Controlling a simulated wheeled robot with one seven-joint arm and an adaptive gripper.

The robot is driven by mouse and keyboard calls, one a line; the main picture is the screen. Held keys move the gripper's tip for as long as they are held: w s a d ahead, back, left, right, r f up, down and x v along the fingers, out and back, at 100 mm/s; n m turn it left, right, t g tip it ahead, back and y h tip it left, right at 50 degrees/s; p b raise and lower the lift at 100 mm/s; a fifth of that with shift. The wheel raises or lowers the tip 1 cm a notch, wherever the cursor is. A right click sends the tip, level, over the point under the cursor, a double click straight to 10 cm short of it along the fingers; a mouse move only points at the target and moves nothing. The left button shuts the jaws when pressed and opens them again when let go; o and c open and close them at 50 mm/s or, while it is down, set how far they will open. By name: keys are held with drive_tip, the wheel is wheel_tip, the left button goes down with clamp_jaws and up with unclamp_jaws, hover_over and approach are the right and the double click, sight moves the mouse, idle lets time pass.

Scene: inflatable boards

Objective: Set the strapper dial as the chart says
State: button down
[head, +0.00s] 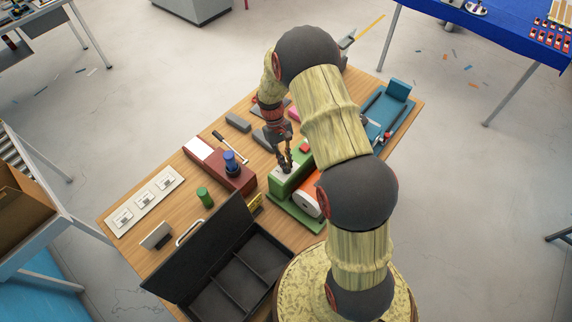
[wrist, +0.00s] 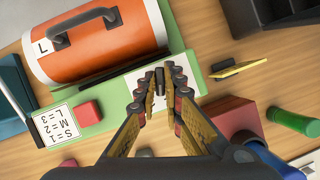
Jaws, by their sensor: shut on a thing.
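The green strapper (head: 278,186) stands on the wooden table; it also shows in the wrist view (wrist: 190,62). An orange rolled bundle (wrist: 105,40) with a dark handle and an "L" label lies on it. The white chart (wrist: 60,122) reads S=1, M=2, L=3 and sits beside a red button (wrist: 88,113). My gripper (head: 285,163) is over the strapper's white dial plate (wrist: 134,82), its fingers shut on the small dark dial (wrist: 159,79). The fingers hide much of the plate, and I cannot read the dial's setting.
An open black case (head: 196,262) with compartments stands at the near side. A red block (head: 238,180) with a blue knob, a green cylinder (head: 205,197) and a white switch panel (head: 144,202) are to the left. A teal device (head: 398,90) stands at the right. A yellow card (wrist: 237,69) stands near the strapper.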

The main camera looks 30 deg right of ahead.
drive_tip(key=m+y, duration=0.1)
drive_tip(key=m, duration=0.1)
drive_tip(key=m+b, duration=0.1)
drive_tip(key=m, duration=0.2)
drive_tip(key=shift+d+y, duration=0.15)
drive_tip(key=shift+y, duration=0.25)
drive_tip(key=shift+m+t, duration=0.3)
drive_tip(key=c, duration=1.9)
unclamp_jaws()
drive_tip(key=v, duration=1.2)
drive_tip(key=shift+w+d, duration=0.1)
drive_tip(key=shift+f, duration=0.1)
